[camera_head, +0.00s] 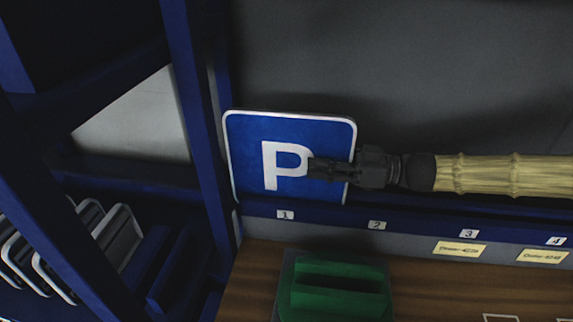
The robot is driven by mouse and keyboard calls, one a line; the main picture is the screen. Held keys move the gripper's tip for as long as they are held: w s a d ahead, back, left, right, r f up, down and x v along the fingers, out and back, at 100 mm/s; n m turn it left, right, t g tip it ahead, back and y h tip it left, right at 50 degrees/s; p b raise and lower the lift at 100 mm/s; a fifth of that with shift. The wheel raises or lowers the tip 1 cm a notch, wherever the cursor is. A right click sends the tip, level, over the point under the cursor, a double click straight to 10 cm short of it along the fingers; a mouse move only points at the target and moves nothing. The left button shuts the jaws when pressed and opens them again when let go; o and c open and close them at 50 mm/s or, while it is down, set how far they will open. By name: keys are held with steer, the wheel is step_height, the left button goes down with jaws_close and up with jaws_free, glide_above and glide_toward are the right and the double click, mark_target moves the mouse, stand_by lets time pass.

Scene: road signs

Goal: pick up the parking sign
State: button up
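The parking sign (252,143) is a blue square panel with a white border and a white letter P. It stands nearly upright at the left end of the blue shelf ledge, above the label 1. My gripper (312,168) reaches in from the right and lies in front of the sign, over the right part of the P. I cannot tell whether its fingers touch the sign or are apart from it. The fingers are dark and small in this view, so their opening is unclear.
The blue ledge (412,217) carries number labels 1 to 4. A green block-like object (338,290) sits on the wooden surface (440,292) below. A blue rack post (193,120) stands close on the left, with several white-edged panels (118,238) beyond it. The ledge right of the sign looks empty.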

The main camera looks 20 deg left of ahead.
steer(key=shift+a, duration=0.15)
steer(key=shift+c, duration=0.2)
jaws_close()
steer(key=shift+r, duration=0.25)
